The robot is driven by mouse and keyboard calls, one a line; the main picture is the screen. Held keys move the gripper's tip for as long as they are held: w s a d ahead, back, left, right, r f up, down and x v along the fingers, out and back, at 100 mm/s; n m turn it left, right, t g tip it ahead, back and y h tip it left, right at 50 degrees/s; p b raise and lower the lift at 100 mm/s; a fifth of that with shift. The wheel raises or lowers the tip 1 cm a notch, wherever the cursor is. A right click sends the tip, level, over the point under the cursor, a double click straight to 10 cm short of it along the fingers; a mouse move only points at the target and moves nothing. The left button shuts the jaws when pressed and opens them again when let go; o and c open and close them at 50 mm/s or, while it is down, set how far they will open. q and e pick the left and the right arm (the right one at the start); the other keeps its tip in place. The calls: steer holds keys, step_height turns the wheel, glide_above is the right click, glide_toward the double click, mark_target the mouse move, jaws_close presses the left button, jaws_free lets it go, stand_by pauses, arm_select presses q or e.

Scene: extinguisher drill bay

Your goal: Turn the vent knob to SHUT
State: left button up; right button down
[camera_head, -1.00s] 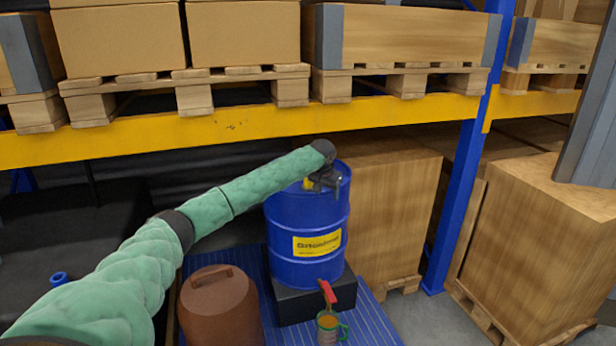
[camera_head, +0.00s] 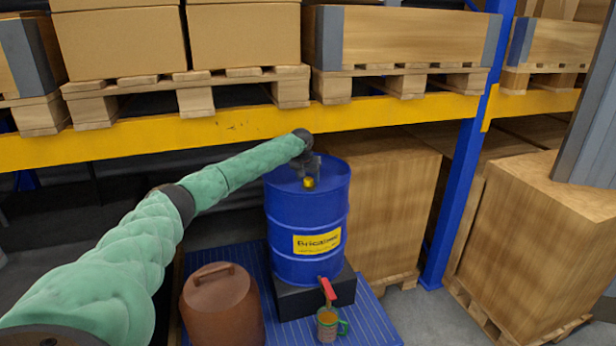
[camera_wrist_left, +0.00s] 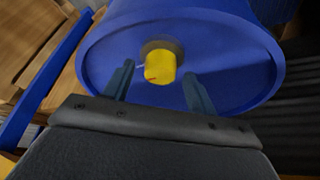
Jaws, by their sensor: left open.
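The yellow vent knob (camera_head: 309,183) sits on top of the blue drum (camera_head: 306,225). In the left wrist view the knob (camera_wrist_left: 160,67) stands on a dark round collar, with a small red mark on its side. My left gripper (camera_head: 312,166) is over the drum top, just behind the knob. In the left wrist view its two fingers (camera_wrist_left: 158,88) are open, one to each side of the knob and apart from it. Any SHUT lettering is too small to make out. My right gripper is not in view.
A red-handled tap (camera_head: 328,289) is low on the drum, above a green-handled mug (camera_head: 328,323). A brown jug (camera_head: 221,308) stands on the blue slatted platform (camera_head: 375,325). A yellow rack beam (camera_head: 240,124) runs close above my left wrist. Boxed pallets stand right.

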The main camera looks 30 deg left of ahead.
arm_select(q)
steer(key=shift+w+f, duration=0.15)
steer(key=shift+f, duration=0.3)
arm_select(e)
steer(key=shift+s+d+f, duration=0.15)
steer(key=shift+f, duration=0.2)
arm_select(q)
steer(key=c, duration=1)
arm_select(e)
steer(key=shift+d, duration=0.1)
